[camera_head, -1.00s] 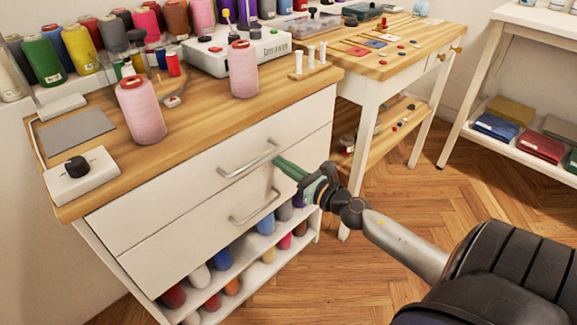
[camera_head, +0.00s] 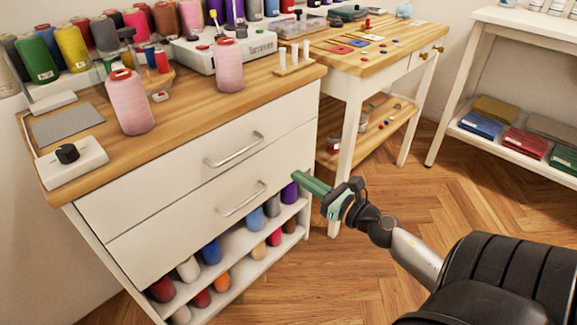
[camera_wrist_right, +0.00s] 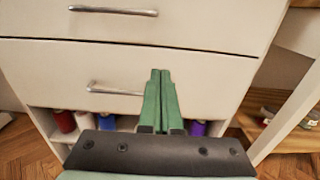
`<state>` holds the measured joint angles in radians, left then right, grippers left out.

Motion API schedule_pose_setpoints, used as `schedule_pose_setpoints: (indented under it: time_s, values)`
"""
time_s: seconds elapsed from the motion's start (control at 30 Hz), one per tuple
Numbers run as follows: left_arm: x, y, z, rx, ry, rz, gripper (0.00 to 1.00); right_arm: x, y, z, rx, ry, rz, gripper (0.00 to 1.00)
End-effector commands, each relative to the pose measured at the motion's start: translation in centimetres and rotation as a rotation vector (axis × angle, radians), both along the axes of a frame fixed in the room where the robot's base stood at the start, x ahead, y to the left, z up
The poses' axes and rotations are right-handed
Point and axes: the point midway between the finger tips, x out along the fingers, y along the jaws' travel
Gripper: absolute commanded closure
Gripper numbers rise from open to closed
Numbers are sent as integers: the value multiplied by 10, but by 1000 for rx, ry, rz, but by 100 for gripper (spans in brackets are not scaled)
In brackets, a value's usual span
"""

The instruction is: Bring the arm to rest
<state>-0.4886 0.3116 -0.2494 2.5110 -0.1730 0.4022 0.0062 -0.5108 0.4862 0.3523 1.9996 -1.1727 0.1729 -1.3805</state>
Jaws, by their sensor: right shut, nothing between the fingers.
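My right gripper (camera_head: 297,176) has green fingers and hangs in the air in front of the white drawer cabinet (camera_head: 190,205). Its fingers lie together with nothing between them, as the right wrist view (camera_wrist_right: 160,75) also shows. Both cabinet drawers look shut. The upper drawer handle (camera_head: 234,150) and the lower drawer handle (camera_head: 242,199) are to the left of the fingertips and apart from them. My right arm reaches in from the lower right. My left gripper is not in view.
Two pink thread cones (camera_head: 131,103) stand on the wooden cabinet top. A white sewing device (camera_head: 198,50) is behind them. Open shelves below the drawers hold several spools (camera_head: 210,251). A wooden work table (camera_head: 350,50) stands at the back right. The wood floor (camera_head: 440,215) is clear at right.

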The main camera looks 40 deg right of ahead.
Motion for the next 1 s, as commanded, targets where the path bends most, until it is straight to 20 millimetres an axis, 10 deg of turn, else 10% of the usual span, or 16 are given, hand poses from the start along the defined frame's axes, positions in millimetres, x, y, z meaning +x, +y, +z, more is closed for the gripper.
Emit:
schedule_pose_setpoints:
  time_s: [0.57, 0.77, 1.0]
  values:
    - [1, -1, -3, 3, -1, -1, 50, -27, 2, 2, 26, -4, 10, 100]
    - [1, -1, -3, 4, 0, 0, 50, -25, 80, 27, 522, -16, 190, 100]
    - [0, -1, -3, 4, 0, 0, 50, -60, 213, 113, 1617, 160, 657, 100]
